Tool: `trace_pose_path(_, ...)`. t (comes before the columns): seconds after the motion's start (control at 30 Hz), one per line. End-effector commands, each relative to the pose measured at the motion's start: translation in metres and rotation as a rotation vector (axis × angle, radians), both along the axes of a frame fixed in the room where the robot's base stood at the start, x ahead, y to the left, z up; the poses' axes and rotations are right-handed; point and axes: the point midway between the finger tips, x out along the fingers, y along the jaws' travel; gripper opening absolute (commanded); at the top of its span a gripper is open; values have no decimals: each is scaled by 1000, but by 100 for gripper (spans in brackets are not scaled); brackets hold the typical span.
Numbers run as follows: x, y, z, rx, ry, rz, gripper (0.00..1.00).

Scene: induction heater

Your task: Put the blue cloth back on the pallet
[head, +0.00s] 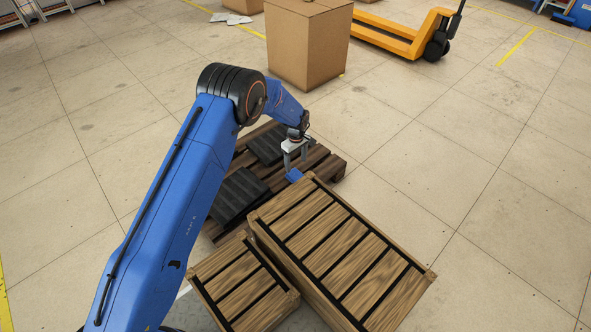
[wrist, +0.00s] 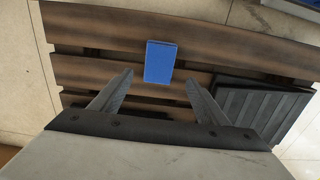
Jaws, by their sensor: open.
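The blue cloth (head: 294,175) lies on the wooden pallet (head: 325,166), near its right end in the head view, just below my gripper. In the wrist view the cloth (wrist: 160,62) is a small flat blue rectangle on the pallet slats (wrist: 100,72). My gripper (head: 294,163) points down over the pallet. In the wrist view my gripper (wrist: 160,82) has its two fingers spread wide, with nothing between them. The cloth sits ahead of the fingertips, roughly centred between them, and looks apart from them.
Dark ribbed pieces (head: 240,194) lie on the pallet; one shows at right in the wrist view (wrist: 258,102). Two slatted wooden crates (head: 345,255) stand in front of the pallet. A cardboard box (head: 308,45) and a yellow pallet jack (head: 395,38) stand behind. Floor at right is clear.

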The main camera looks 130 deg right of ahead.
Motion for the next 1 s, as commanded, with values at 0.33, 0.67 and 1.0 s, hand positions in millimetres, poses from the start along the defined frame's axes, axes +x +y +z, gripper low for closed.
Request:
trace_pose_path(0.33,0,0,21,0,0,0,69)
trace_pose_path(0.67,21,-38,42,-4,10,31,69)
trace_pose_path(1.0,166,-200,146,-29,39,177,69)
